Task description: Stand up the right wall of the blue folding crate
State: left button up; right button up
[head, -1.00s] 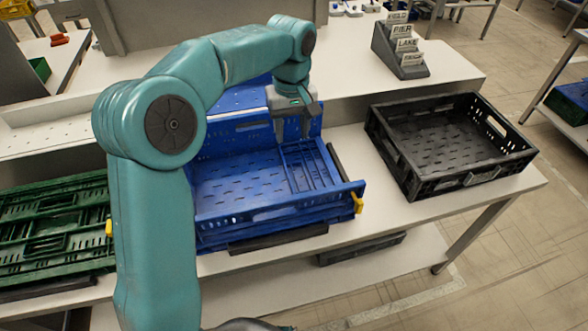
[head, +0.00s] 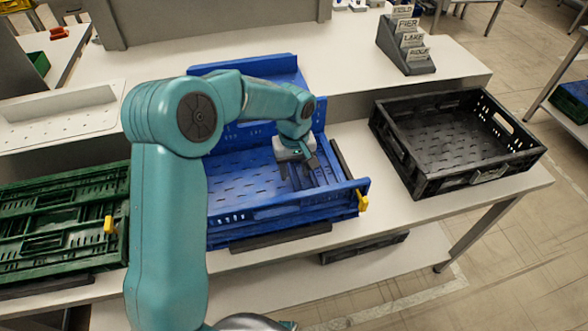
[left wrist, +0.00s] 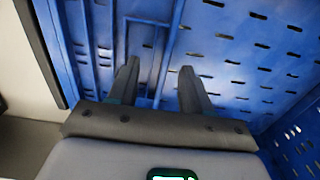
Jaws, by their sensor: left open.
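The blue folding crate (head: 285,213) sits on the table, its front and back walls standing. Its right wall (head: 326,172) appears folded down, lying flat inside on the right part of the floor. In the left wrist view the ribbed right wall (left wrist: 100,45) lies at left and the slotted floor (left wrist: 235,50) at right. My left gripper (head: 298,176) is inside the crate, low over the folded wall, pointing down. Its two fingers (left wrist: 160,75) are apart, with a raised blue bar of the panel showing between them. Whether they touch it I cannot tell. My right gripper is not in view.
A black crate (head: 402,165) stands to the right, and folded green crates (head: 65,238) to the left. A yellow latch (head: 362,200) sits at the blue crate's front right corner. A dark bar (head: 341,160) runs along its right side. A card holder (head: 408,52) stands behind.

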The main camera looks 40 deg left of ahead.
pick_arm(q)
jog(key=shift+w+f, duration=0.15)
jog(key=shift+f, duration=0.45)
jog(key=shift+r, duration=0.1)
grip_shut()
jog(key=shift+a+r, duration=0.1)
jog(key=shift+r, duration=0.05)
